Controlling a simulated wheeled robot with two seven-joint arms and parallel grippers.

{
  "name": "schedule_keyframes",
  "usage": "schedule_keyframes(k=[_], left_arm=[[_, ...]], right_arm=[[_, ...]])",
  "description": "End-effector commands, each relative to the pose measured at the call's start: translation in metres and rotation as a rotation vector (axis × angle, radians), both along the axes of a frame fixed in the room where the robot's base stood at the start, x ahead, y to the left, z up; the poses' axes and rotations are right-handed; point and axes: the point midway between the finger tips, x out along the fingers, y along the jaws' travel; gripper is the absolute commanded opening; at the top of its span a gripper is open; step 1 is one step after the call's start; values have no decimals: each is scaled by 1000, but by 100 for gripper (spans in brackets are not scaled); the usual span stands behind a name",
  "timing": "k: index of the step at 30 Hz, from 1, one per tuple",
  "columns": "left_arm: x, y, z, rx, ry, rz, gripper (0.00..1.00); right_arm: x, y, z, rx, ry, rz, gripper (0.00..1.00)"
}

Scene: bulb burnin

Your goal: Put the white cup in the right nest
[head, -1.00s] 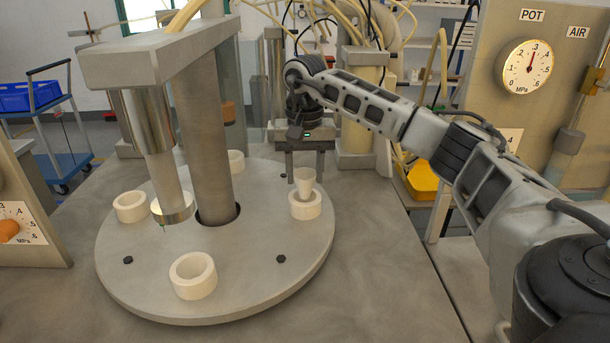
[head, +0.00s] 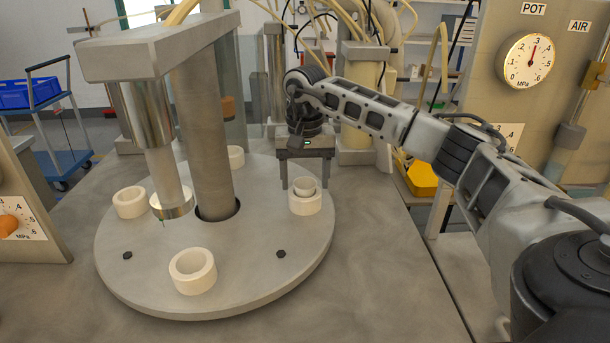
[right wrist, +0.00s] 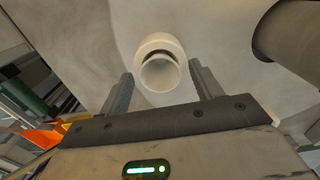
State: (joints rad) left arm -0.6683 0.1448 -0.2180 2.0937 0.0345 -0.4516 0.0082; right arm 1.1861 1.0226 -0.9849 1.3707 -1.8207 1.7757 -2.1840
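The white cup (head: 304,186) sits inside the right nest (head: 306,205), a thick white ring on the round plate, with only its rim standing above it. In the right wrist view the cup (right wrist: 160,74) shows as a round opening, with the nest (right wrist: 157,42) around and behind it. In the right wrist view my right gripper (right wrist: 163,86) is open, one finger on each side of the cup, with gaps between. My left gripper is not in view.
The round plate (head: 240,285) carries other white nests: front (head: 193,271), left (head: 130,202) and back (head: 236,157). A thick column (head: 205,140) and a hanging metal cylinder (head: 165,170) stand left of the cup. The plate's front right is clear.

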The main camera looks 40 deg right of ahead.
Motion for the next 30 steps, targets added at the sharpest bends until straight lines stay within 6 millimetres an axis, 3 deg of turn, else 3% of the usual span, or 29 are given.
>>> schedule_keyframes(k=[7,11,16,25,30], left_arm=[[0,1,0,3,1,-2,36],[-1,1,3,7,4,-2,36],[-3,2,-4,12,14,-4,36],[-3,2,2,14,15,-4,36],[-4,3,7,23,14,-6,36]], right_arm=[[0,0,2,0,-1,0,64],[1,0,16,0,-4,0,64],[1,0,48,1,-6,0,64],[1,0,114,0,-5,-1,64],[1,0,130,1,-2,-1,64]])
